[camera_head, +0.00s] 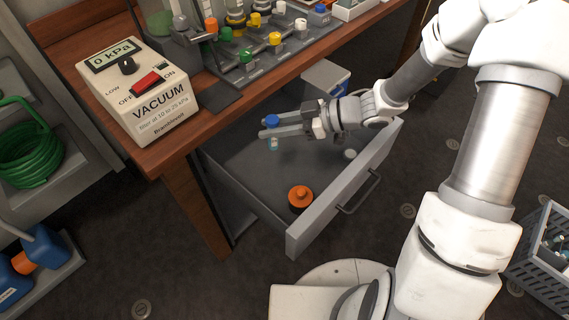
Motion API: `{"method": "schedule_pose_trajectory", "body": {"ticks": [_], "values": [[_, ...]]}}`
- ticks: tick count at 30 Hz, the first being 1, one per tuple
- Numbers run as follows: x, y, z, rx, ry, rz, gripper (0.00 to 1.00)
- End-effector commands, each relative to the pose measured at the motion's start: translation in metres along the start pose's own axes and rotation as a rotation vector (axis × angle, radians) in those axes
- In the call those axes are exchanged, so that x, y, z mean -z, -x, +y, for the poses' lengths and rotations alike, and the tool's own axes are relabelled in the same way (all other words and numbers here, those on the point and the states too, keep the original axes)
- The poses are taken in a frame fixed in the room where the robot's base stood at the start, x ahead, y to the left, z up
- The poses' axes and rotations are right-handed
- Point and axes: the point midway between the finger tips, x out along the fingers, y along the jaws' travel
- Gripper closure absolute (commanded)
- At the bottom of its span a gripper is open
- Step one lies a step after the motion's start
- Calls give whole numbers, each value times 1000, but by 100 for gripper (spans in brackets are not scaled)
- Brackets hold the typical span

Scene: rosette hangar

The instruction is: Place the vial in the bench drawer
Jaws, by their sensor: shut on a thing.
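The bench drawer (270,205) is pulled open below the wooden bench, its handle facing lower right. My gripper (270,129) reaches in from the right over the drawer's back left part. It is shut on a small vial with a blue cap (272,121). The vial's clear lower end (273,145) shows below the fingers, and its middle is hidden by them. The vial looks roughly upright. I cannot tell whether its bottom touches the drawer floor.
An orange-capped jar (300,196) stands near the drawer's front corner. A small pale-topped item (349,154) sits by its right wall. The bench (185,156) holds a vacuum unit (140,92) and a rack of colour-capped vials (262,48). A grey crate (545,265) stands right. The drawer's middle is clear.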

Motion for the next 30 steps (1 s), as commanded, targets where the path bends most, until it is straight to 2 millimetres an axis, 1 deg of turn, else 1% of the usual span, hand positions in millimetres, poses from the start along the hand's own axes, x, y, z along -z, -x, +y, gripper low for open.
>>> {"method": "schedule_pose_trajectory", "body": {"ticks": [1,3,6,10,13,17,21,26,30], "values": [[-10,-16,-9,34,17,-2,100],[-9,-29,-19,75,31,-5,100],[-8,-43,-32,120,47,-8,100],[-6,-52,-41,154,58,-11,100],[-10,-56,-44,164,59,-12,100],[-29,-64,-44,165,56,-12,100],[-54,-74,-44,165,56,-11,100],[-68,-80,-44,164,59,-11,100],[-86,-87,-44,164,59,-11,100]]}}
